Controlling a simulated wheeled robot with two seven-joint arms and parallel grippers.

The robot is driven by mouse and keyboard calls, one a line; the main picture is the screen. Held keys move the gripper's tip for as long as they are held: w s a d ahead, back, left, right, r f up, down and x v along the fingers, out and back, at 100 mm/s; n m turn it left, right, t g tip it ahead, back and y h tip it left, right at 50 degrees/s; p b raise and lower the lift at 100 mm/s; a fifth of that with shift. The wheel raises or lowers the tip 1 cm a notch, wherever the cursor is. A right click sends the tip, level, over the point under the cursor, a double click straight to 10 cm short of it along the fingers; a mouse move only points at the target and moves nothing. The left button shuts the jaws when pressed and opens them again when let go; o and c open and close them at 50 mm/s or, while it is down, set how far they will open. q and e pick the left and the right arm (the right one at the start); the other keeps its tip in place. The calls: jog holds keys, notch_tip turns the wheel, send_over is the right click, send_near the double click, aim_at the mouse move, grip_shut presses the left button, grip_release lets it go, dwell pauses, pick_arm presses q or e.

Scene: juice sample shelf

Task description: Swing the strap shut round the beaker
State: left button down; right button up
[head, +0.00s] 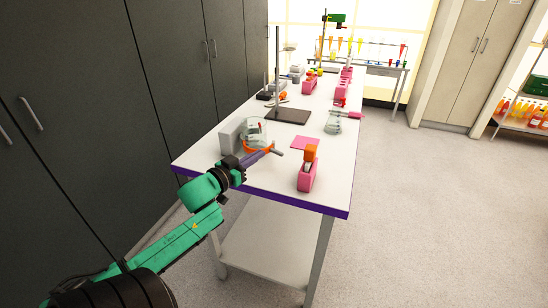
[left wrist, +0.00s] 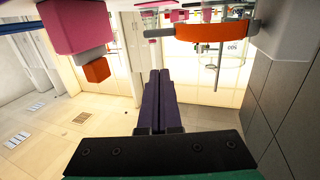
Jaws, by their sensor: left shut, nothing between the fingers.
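A clear glass beaker (head: 254,130) stands on the table against a grey block (head: 230,137). An orange strap (head: 257,150) curves along its near side, low down, with a grey handle (head: 279,152) at the right end. The strap also shows in the left wrist view (left wrist: 210,38), running from the grey block (left wrist: 285,30) to its free end. My left gripper (head: 268,151) is shut and empty, its purple fingers beside the strap near the handle. In the left wrist view the fingers (left wrist: 158,75) appear apart from the strap. Whether the strap is latched, I cannot tell. My right gripper is not in view.
A retort stand (head: 290,115) and a glass flask (head: 333,122) stand behind. The purple table edge (head: 270,200) lies in front.

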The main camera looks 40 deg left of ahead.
pick_arm(q)
jog(key=w+f, duration=0.1)
jog(key=w, duration=0.1)
jog(key=w+f, duration=0.1)
jog(key=w, duration=0.1)
jog(key=w+f, duration=0.1)
jog(key=w, duration=0.1)
jog(key=shift+w, duration=0.25)
jog(key=shift+d, duration=0.1)
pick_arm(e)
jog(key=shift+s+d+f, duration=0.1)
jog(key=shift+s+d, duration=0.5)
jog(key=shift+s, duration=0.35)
pick_arm(q)
jog(key=shift+w+n+y+b, duration=0.4)
jog(key=shift+w+n+y, duration=0.2)
jog(key=shift+y, duration=0.3)
jog(key=shift+w+y, duration=0.3)
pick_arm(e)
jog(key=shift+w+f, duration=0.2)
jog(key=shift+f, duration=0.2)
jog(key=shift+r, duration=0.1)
